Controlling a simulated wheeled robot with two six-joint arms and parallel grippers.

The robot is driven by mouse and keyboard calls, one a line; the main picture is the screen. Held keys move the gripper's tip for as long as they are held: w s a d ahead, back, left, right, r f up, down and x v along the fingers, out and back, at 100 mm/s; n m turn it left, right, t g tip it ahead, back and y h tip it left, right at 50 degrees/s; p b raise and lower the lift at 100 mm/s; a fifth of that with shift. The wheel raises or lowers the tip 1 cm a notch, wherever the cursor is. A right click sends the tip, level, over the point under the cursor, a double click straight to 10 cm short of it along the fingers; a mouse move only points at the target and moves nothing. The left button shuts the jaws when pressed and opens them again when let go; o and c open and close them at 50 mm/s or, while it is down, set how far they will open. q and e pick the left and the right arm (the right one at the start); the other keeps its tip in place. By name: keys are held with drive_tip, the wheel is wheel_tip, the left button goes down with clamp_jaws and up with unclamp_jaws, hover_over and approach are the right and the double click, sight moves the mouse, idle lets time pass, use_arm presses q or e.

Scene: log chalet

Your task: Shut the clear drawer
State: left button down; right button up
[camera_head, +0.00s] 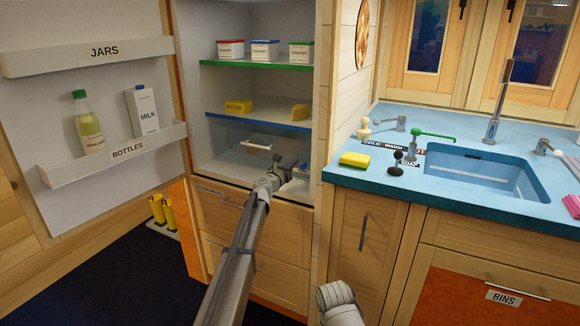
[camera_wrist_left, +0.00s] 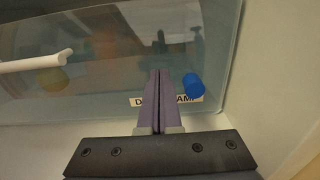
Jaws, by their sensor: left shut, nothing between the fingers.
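The clear drawer (camera_head: 228,137) sits low in the open fridge, under the blue-edged shelf. It has a white bar handle (camera_head: 257,149), which also shows at the left in the left wrist view (camera_wrist_left: 38,62). How far out the drawer stands is hard to tell. My left gripper (camera_head: 292,168) reaches into the fridge at the drawer's right part. In the left wrist view its fingers (camera_wrist_left: 158,75) are together and empty, right of the handle, in front of the clear front and partly over its label (camera_wrist_left: 137,101). Contact cannot be told. My right gripper is out of view.
A vivid blue round thing (camera_wrist_left: 193,85) is right of the fingertips. Tubs (camera_head: 265,50) and yellow blocks (camera_head: 238,106) stand on the shelves above. The fridge door (camera_head: 60,95) is open at left, holding bottles. A blue counter (camera_head: 400,182) is at right.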

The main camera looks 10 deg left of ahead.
use_arm(q)
drive_tip(key=shift+w+r, duration=0.1)
drive_tip(key=shift+w, duration=0.4)
drive_tip(key=shift+s, duration=0.1)
drive_tip(key=v, duration=1.5)
drive_tip(key=s+d+f+m+g+h, duration=0.1)
drive_tip(key=s+d+f+m+g, duration=0.4)
drive_tip(key=s+m, duration=0.4)
drive_tip(key=s+d+f+m+g+h, duration=0.1)
drive_tip(key=s+d+f+m+g, duration=0.25)
drive_tip(key=s+f+m, duration=0.4)
drive_tip(key=s+a+f+m+g+y, duration=0.3)
drive_tip(key=s+m, duration=0.2)
drive_tip(key=s, duration=0.4)
drive_tip(key=s+a+f+m+g+y, duration=0.2)
drive_tip(key=s+a+f+m+y, duration=0.1)
drive_tip(key=s+m, duration=0.4)
drive_tip(key=s+a+f+m+g+y, duration=0.2)
drive_tip(key=s+a+f+m+g, duration=0.15)
drive_tip(key=s, duration=0.65)
drive_tip(key=s+d+m+y, duration=0.2)
drive_tip(key=s+d+m, duration=0.25)
drive_tip(key=d, duration=0.65)
wheel_tip(320, 180, up, 27)
drive_tip(key=p, duration=2.7)
drive_tip(key=shift+s+n+h, duration=0.2)
drive_tip(key=shift+n+h, duration=0.1)
drive_tip(key=shift+n, duration=0.05)
